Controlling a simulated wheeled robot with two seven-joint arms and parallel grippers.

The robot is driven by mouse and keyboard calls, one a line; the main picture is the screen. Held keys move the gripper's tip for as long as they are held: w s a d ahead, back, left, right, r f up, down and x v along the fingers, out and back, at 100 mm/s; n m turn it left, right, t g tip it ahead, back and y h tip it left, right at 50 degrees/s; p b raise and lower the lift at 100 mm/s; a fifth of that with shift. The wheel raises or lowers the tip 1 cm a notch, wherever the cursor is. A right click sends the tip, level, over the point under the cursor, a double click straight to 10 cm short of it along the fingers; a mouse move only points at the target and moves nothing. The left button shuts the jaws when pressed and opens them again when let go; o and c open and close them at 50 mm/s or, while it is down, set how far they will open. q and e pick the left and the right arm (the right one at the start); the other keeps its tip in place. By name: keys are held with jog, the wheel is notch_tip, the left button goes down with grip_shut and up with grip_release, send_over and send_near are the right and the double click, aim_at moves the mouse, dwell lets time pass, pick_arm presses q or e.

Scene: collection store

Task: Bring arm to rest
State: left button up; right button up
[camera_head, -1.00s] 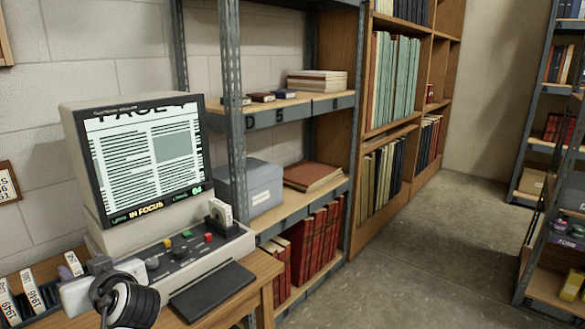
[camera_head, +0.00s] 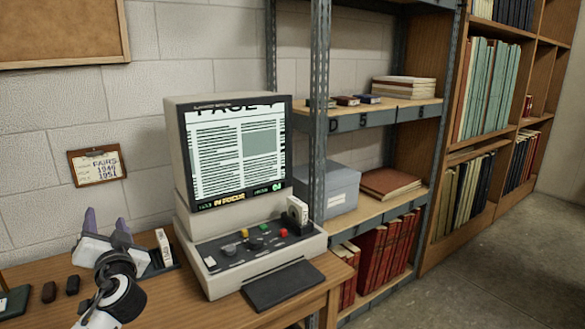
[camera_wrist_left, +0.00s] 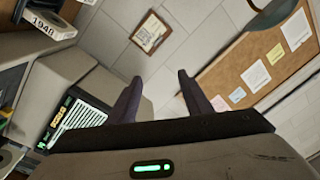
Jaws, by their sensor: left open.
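My left gripper (camera_head: 105,222) is over the left part of the desk in the head view, its two dark fingers pointing up and apart. In the left wrist view its fingers (camera_wrist_left: 158,95) are spread with nothing between them, facing the wall. The microfilm reader (camera_head: 235,150) stands on the desk to the right of the gripper, its screen lit with a page and "IN FOCUS". A small white box (camera_head: 297,212) sits at the right of its control panel. My right gripper is in neither view.
The wooden desk (camera_head: 205,310) holds small dark items (camera_head: 60,288) at its left. A labelled box (camera_head: 163,245) stands beside my gripper. A clipboard (camera_head: 96,166) and a corkboard (camera_head: 60,30) hang on the wall. Metal shelving (camera_head: 385,120) stands right of the reader; floor beyond is clear.

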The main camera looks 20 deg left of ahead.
pick_arm(q)
jog(key=s+d+f+m+h, duration=0.2)
jog(key=d+f+h, duration=0.1)
jog(key=f, duration=0.5)
jog(key=s+d+f+m+h, duration=0.2)
jog(key=d+f, duration=0.3)
jog(key=f, duration=0.4)
jog(key=s+d+f+m+h, duration=0.2)
jog(key=d+f+m+h, duration=0.1)
jog(key=f, duration=0.6)
jog(key=shift+s+d+f+m+h, duration=0.15)
jog(key=shift+d+m+h, duration=0.15)
jog(key=shift+d+h, duration=0.5)
jog(key=s+d+f+m+g+h, duration=0.15)
jog(key=s+d+f+h, duration=0.25)
jog(key=s+d+f, duration=0.45)
jog(key=s+d+f+g+h, duration=0.3)
jog(key=s+d+f, duration=0.3)
jog(key=s, duration=0.6)
jog(key=w+d+n+t, duration=0.1)
jog(key=d+n, duration=0.3)
jog(key=d, duration=0.7)
notch_tip(320, 180, down, 7)
jog(key=w+d+h+b, duration=0.1)
jog(key=d+b, duration=0.1)
jog(key=b, duration=0.7)
jog(key=shift+f+b, duration=0.15)
jog(key=shift+b, duration=0.25)
jog(key=shift+w+t, duration=0.15)
jog(key=shift+t, duration=0.1)
